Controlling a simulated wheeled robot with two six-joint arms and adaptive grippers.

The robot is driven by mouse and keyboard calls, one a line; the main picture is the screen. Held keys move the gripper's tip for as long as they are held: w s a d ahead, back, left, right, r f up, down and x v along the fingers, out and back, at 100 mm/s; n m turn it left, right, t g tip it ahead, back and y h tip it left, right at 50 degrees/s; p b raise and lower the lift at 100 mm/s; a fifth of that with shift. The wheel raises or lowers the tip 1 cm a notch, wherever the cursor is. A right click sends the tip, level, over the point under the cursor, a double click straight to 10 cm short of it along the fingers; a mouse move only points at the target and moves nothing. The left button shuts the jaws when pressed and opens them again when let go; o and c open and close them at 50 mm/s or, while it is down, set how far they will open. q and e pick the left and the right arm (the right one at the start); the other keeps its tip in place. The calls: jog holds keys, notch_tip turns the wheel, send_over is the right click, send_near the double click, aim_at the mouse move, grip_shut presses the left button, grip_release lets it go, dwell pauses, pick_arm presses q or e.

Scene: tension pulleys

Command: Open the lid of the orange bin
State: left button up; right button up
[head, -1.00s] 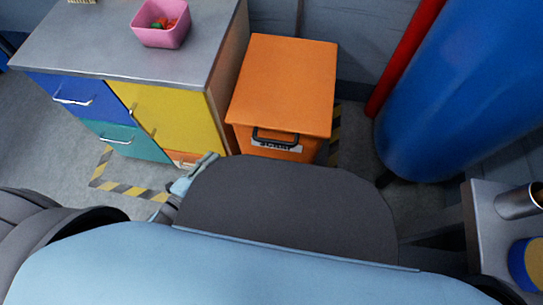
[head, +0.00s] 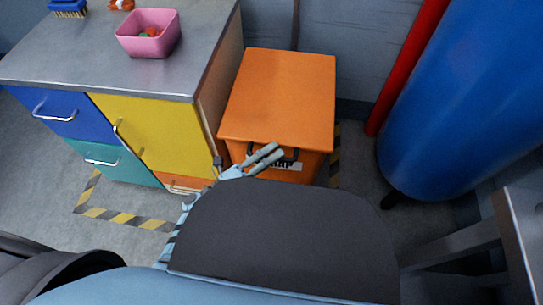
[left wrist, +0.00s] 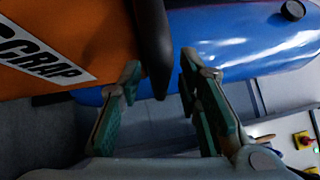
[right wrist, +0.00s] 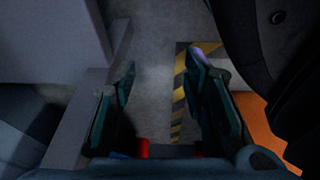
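The orange bin (head: 300,165) stands beside the cabinet, with its flat orange lid (head: 280,95) closed. A dark handle (head: 291,153) is on its front, by the SCRAP label, partly covered by my left gripper. My left gripper (head: 276,153) is at the bin's front, at the handle. In the left wrist view my left gripper (left wrist: 160,72) is open, with the dark handle bar (left wrist: 152,40) between its fingertips and not visibly pinched. The SCRAP label (left wrist: 40,52) is at upper left there. My right gripper (right wrist: 162,68) is open and empty over the floor, outside the head view.
A cabinet (head: 90,68) with coloured doors stands left of the bin, with a pink container (head: 148,45) on top. A blue tank (head: 465,100) and a red pipe (head: 405,70) stand at right. Striped tape (head: 125,218) marks the floor.

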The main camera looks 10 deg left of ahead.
pick_arm(q)
grip_shut()
dwell(0.3)
